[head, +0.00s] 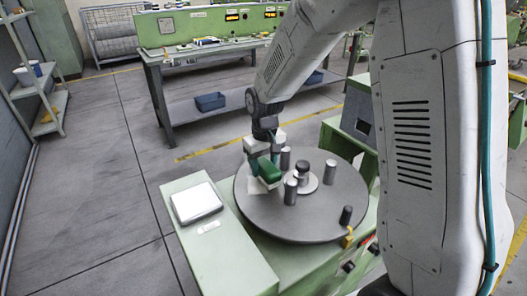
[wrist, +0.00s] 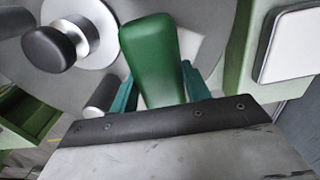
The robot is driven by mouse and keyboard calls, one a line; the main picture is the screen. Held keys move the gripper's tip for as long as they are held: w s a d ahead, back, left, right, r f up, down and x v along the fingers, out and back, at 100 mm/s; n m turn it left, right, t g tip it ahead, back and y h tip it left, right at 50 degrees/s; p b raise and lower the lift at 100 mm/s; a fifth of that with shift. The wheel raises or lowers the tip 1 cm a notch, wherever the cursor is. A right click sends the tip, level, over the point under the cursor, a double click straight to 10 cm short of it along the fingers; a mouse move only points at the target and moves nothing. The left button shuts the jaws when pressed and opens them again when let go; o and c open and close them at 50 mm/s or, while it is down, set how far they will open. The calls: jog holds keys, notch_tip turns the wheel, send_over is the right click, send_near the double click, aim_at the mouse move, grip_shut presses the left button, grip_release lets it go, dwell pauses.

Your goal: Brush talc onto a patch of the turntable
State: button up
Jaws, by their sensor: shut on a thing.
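The turntable (head: 310,226) is a round grey disc on a green machine, with a dark knob (head: 302,167) on a pale hub at its middle. My gripper (head: 266,160) is over its left part, shut on a green block-shaped handle (head: 270,170), which I take for the brush. In the wrist view the green handle (wrist: 150,55) stands between the teal fingers of my gripper (wrist: 158,88). A pale area (head: 257,187) shows below the handle; I cannot tell whether it is bristles or talc. Contact with the disc is unclear.
Several metal posts (head: 291,191) stand on the disc around the hub, close to my gripper. A white-topped pad (head: 195,202) lies on the green ledge at left. A green bench (head: 200,55) with a blue bin (head: 210,102) stands behind. The floor at left is clear.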

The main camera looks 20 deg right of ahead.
jog(key=shift+a+r, duration=0.4)
jog(key=shift+r, duration=2.4)
